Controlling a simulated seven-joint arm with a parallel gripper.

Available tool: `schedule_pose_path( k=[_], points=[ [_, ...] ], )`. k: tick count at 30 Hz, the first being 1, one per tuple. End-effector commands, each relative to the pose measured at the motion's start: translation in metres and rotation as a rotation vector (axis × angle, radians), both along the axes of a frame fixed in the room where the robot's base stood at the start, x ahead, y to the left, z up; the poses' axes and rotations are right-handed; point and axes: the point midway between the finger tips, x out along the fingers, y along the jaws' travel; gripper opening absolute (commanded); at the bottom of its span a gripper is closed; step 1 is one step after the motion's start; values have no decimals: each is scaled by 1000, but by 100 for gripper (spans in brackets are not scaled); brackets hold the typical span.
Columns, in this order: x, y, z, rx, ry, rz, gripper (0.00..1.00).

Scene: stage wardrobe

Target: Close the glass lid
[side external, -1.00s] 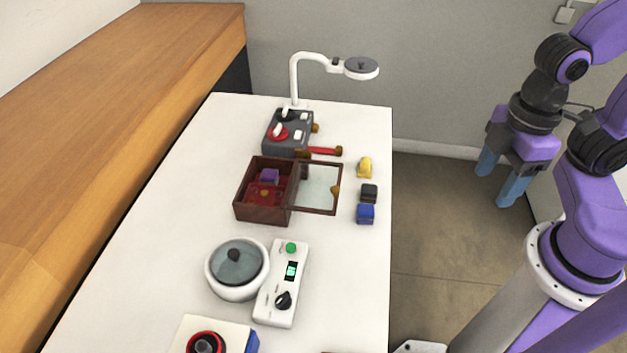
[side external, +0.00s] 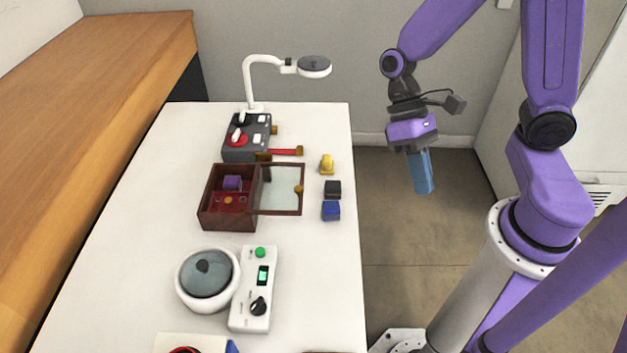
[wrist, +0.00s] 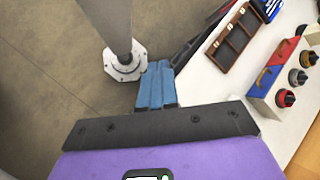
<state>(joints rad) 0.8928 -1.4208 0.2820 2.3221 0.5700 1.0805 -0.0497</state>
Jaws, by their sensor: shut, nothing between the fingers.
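The glass lid (side external: 280,185) is a clear pane in a dark brown frame with a small brass-coloured knob (side external: 299,189) near its right edge. It is swung open to the right of its brown box (side external: 228,223), whose inside shows red with a purple block (side external: 232,183) and small pieces. My gripper (side external: 424,190) hangs to the right of the table, clear of its edge and apart from the lid. Its blue fingers point down and are together and empty, as the wrist view (wrist: 157,68) also shows. The lid is not recognisable in the wrist view.
Yellow (side external: 327,165), black (side external: 333,189) and blue (side external: 331,211) small objects stand right of the lid. A grey control box (side external: 240,153) and white lamp (side external: 248,85) stand behind. A round lidded pot (side external: 180,290) and white panel (side external: 250,318) are in front.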

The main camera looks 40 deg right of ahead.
Motion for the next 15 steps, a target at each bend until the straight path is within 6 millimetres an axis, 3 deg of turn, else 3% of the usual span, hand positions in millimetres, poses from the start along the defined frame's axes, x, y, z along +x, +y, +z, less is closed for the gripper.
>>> schedule_pose_path(
  k=[8,15],
  points=[
    [61,4,-34,84,340,-567,0],
    [128,-21,-73,227,579,-1070,0]
  ],
)
